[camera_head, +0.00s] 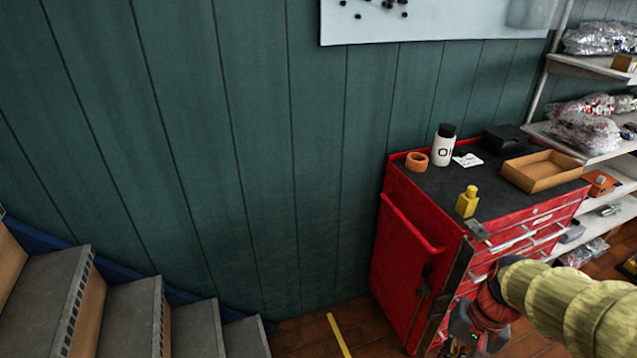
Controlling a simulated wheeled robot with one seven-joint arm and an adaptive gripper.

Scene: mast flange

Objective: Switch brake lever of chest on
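The red tool chest (402,270) stands against the green wall at the right, with a black top. Its drawer front faces lower right, and its left side has a red push handle (411,222). A small dark fitting (426,273) sits on that side; I cannot tell whether it is the brake lever. No brake lever can be clearly made out, and the lower chest is partly out of frame. My gripper (466,343) is at the bottom edge, in front of the chest's lower front. Its fingers are small and partly cut off, so their opening is unclear.
On the chest top are a white bottle (443,148), an orange ring (416,161), a yellow bottle (467,202) and a cardboard tray (547,176). Shelves (595,67) stand at right, grey steps (125,310) at lower left. Brick floor with a yellow line (338,335) lies between.

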